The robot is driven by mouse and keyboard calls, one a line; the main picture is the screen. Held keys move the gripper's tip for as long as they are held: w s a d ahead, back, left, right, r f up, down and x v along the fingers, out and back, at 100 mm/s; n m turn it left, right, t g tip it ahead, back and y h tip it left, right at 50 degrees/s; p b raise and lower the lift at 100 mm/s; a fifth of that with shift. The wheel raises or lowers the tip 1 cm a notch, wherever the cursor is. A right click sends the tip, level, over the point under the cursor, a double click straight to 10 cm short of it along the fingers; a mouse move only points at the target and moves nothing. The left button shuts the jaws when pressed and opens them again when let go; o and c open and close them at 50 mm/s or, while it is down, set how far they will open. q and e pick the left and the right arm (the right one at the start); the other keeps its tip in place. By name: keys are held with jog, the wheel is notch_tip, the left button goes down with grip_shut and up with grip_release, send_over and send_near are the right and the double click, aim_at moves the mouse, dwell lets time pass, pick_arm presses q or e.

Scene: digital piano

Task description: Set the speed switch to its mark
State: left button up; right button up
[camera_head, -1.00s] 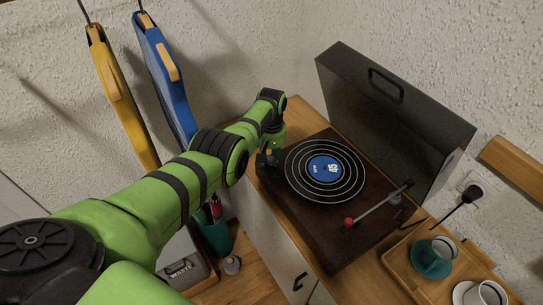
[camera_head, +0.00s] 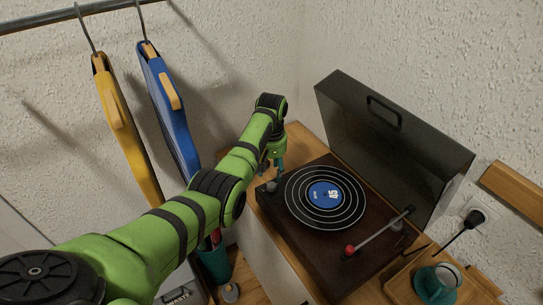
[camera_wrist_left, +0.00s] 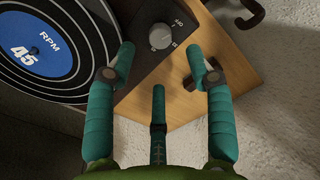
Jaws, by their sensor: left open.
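The speed switch (camera_wrist_left: 161,37) is a round grey knob with a paler top, on the dark corner of the record player (camera_head: 330,240). Small pale markings are printed beside it, too small to read surely. The knob also shows in the head view (camera_head: 272,187), at the player's left corner. My left gripper (camera_wrist_left: 160,60) is open and empty, its teal fingers spread to either side of the knob in the wrist view. In the head view the left gripper (camera_head: 277,164) is beside the knob, behind it in the picture. I cannot tell whether it touches. My right gripper is not in view.
A record (camera_head: 347,212) with a blue "45 RPM" label lies on the platter. The tonearm (camera_head: 380,232) is at the right, and the dark lid (camera_head: 400,135) stands open behind. A tray with a teal cup (camera_head: 437,280) is at lower right. Two bags hang at left.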

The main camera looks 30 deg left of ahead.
aim_at(272, 185)
pick_arm(q)
notch_tip(272, 185, up, 5)
jog(key=shift+r, duration=0.15)
dwell(0.5)
